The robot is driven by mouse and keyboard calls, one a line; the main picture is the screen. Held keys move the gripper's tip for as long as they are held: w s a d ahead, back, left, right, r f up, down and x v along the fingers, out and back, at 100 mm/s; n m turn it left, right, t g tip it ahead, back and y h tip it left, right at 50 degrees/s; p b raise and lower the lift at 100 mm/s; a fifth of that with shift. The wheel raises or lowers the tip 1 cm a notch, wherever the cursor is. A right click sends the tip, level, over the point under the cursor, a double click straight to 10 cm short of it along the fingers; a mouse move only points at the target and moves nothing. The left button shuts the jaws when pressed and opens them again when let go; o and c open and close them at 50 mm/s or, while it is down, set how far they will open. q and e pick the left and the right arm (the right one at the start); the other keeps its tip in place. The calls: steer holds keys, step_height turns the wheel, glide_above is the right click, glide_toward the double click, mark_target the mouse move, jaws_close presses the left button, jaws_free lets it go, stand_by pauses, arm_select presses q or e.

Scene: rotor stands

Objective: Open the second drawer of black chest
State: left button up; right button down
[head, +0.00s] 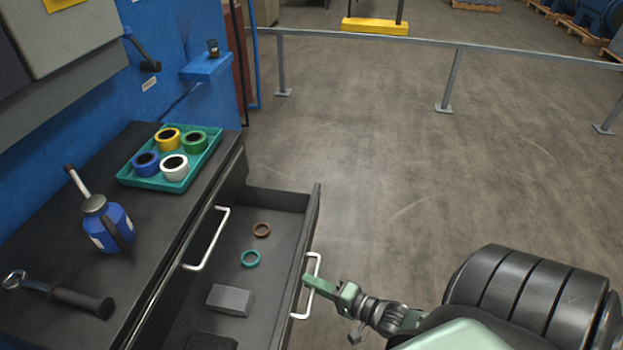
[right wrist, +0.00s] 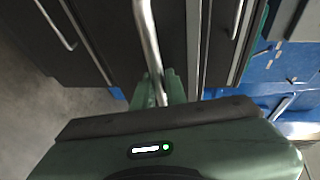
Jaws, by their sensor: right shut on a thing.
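The black chest (head: 60,230) stands at the left in the head view. A drawer (head: 285,215) below its top one is pulled well out, and its inside shows. The top drawer's handle (head: 207,240) is on a shut front. My right gripper (head: 312,283) is shut on the open drawer's metal handle (head: 316,262). In the right wrist view the gripper's fingers (right wrist: 164,90) are around the handle bar (right wrist: 147,35). My left gripper is not in view.
In the drawer lie a brown ring (head: 262,230), a teal ring (head: 251,259) and a grey block (head: 230,300). On the chest top are a teal tray (head: 150,183) of tape rolls, a blue oil can (head: 108,226) and a tool (head: 60,294). Open floor lies right, before a rail (head: 450,80).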

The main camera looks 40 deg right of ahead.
steer(key=c, duration=1.7)
jaws_free()
steer(key=shift+c, duration=0.2)
steer(key=v, duration=0.7)
steer(key=shift+s, duration=0.4)
steer(key=shift+d, duration=0.15)
